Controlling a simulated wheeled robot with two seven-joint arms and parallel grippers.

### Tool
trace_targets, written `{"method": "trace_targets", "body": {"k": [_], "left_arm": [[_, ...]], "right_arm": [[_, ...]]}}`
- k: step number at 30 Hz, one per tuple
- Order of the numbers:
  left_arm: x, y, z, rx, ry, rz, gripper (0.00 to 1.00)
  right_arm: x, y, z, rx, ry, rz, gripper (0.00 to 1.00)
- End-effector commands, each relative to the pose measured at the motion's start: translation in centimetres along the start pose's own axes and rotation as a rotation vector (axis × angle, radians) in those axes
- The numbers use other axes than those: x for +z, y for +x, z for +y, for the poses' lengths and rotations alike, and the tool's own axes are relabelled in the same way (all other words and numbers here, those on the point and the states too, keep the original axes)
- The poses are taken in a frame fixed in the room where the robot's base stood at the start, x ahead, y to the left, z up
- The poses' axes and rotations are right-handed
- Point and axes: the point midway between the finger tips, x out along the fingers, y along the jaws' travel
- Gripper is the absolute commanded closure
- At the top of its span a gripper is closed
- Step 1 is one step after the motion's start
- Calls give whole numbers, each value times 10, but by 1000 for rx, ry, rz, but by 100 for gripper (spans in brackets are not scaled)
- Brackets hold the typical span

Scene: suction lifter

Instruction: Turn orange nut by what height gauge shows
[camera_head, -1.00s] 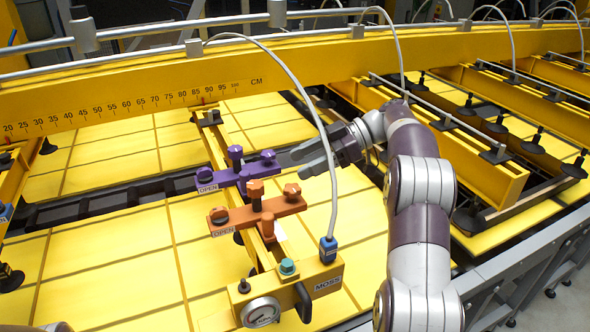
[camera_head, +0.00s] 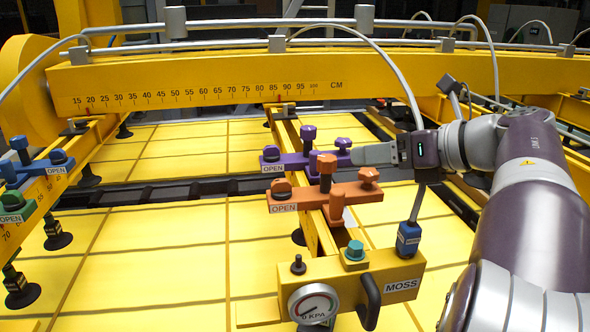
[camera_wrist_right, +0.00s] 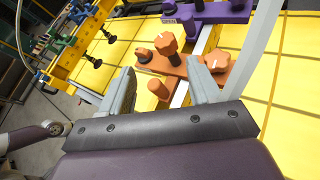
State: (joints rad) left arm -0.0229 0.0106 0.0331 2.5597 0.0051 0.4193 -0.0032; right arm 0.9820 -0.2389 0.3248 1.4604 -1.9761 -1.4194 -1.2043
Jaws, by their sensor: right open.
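An orange bar (camera_head: 300,200) lies across the yellow beam, with an OPEN label at its left end. It carries several orange knobs: a low round one (camera_head: 281,187), a tall middle one (camera_head: 327,165), and a lobed one (camera_head: 368,176) at the right end. I cannot tell which is the nut meant. My right gripper (camera_head: 368,154) is just right of the purple bar and above the orange bar's right end. In the wrist view its open, empty jaws (camera_wrist_right: 161,68) face the orange bar. My left gripper is out of view. No height gauge is clearly readable.
A purple bar (camera_head: 296,161) sits behind the orange one. In front is a yellow MOSS block (camera_head: 345,272) with a 0 KPA dial (camera_head: 314,304) and blue hose plug (camera_head: 409,239). A CM scale (camera_head: 190,95) runs along the rear beam. Blue and green clamps stand left.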

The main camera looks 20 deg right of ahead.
Motion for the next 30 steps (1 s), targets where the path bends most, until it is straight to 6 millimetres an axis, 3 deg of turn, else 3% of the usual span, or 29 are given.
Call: {"method": "trace_targets", "body": {"k": [3,6,21,30], "left_arm": [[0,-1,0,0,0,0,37],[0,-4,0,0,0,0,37],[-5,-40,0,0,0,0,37],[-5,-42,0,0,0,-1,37]], "right_arm": [[3,0,-3,-19,-207,-7,37],[4,5,-3,-16,-267,-6,37],[6,110,-3,-14,-267,-4,37],[4,127,-5,-18,-268,-5,37]]}}
